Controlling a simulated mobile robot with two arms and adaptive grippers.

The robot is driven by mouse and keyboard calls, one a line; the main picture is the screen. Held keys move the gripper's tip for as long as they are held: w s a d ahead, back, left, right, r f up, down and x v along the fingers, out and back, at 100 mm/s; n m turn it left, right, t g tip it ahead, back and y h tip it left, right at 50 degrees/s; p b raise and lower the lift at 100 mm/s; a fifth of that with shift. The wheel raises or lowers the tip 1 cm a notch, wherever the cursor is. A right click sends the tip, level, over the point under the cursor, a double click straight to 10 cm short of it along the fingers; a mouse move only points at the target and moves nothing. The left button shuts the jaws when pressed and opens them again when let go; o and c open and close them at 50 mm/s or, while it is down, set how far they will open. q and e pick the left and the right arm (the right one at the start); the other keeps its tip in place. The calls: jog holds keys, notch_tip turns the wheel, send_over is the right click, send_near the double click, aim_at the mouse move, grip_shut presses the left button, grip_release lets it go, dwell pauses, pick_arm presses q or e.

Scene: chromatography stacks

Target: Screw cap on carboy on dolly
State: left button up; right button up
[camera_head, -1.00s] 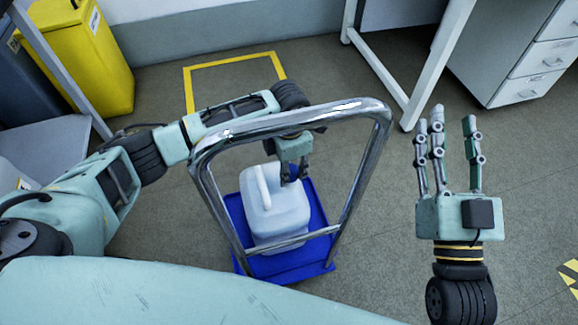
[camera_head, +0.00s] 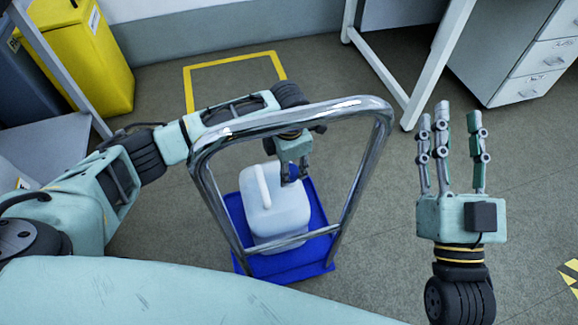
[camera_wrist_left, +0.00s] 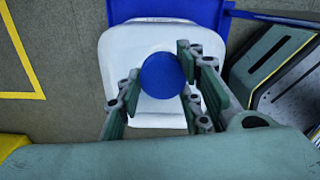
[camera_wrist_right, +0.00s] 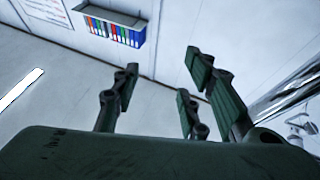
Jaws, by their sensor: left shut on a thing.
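The white carboy (camera_head: 277,209) stands upright on the blue dolly (camera_head: 317,212), behind the chrome handle. A round blue cap (camera_wrist_left: 162,75) shows in the left wrist view, over the top of the carboy (camera_wrist_left: 120,60). My left gripper (camera_head: 291,177) reaches down over the carboy top, and its fingers are closed around the cap's sides; it also shows in the left wrist view (camera_wrist_left: 160,88). Whether the cap sits fully on the neck cannot be told. My right gripper (camera_head: 450,125) is raised, open and empty, right of the dolly; its spread fingers show in the right wrist view (camera_wrist_right: 160,95).
The chrome handle (camera_head: 365,175) of the dolly rises between me and the carboy, close to my left forearm. A white table frame (camera_head: 425,85) and a drawer cabinet (camera_head: 525,65) stand at the back right. A yellow bin (camera_head: 90,60) is at the back left.

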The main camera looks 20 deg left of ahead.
pick_arm(q)
jog(key=shift+f, duration=0.15)
pick_arm(e)
jog(key=shift+s+r+t, duration=0.1)
jog(key=shift+r+t, duration=0.2)
jog(key=shift+r, duration=0.05)
jog(key=shift+s+r, duration=0.1)
jog(key=shift+r, duration=0.05)
pick_arm(q)
jog(key=shift+f+b, duration=0.5)
jog(key=shift+f, duration=0.2)
pick_arm(e)
jog(key=shift+s+d+r+t+y, duration=0.1)
jog(key=shift+s+r+t+y, duration=0.05)
jog(key=shift+s+r+t, duration=0.4)
jog(key=shift+s+d+r+t+y, duration=0.1)
jog(key=shift+s+r+t, duration=0.3)
jog(key=shift+r, duration=0.35)
jog(key=shift+s+r+t+y, duration=0.15)
jog(key=shift+s+r+t, duration=0.3)
jog(key=shift+r, duration=0.2)
jog(key=shift+y, duration=0.3)
